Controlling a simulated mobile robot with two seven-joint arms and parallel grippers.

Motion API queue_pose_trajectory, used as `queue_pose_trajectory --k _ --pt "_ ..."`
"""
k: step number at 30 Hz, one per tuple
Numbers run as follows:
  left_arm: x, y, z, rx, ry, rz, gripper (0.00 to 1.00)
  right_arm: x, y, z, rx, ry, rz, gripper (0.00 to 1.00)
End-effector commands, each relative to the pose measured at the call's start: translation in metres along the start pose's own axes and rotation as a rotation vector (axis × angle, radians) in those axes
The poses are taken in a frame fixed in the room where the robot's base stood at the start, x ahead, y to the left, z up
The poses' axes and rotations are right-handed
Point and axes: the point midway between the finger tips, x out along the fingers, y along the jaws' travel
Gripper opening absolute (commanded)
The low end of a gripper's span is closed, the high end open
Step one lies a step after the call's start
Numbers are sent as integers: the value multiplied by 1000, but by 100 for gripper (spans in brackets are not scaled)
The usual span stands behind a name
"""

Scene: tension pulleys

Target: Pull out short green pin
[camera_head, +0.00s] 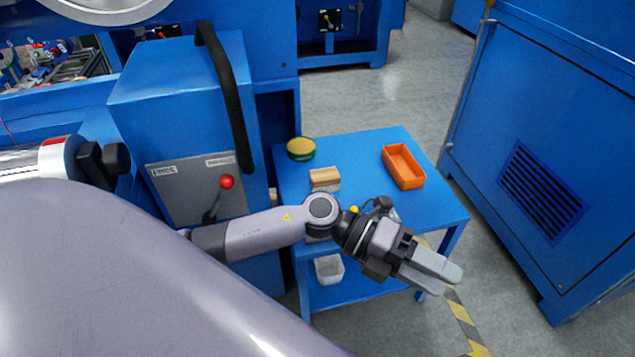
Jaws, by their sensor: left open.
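My left gripper (449,281) reaches in from the left over the near right part of the blue table (375,150). Its two grey fingers point to the lower right and are open, with a narrow gap and nothing seen between them. I cannot make out a short green pin or tension pulleys anywhere in this view. My right gripper is not in view.
On the table stand a green tin with a yellow top (301,149), a wooden block or brush (325,179) and an orange bin (403,166). A white container (329,268) sits on the lower shelf. Blue machines with a red-knobbed lever (227,182) stand left; a blue cabinet (548,130) stands right.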

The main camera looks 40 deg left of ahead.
Motion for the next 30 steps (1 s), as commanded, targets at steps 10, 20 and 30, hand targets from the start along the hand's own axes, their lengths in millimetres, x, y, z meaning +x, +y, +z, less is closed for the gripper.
queue_pose_trajectory --k 10,20,30 --pt "-157 94 71 301 343 997 50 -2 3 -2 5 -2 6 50" --pt "-247 94 103 256 366 1368 50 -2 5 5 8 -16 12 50" --pt "-241 140 98 254 368 1372 50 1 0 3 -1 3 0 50"
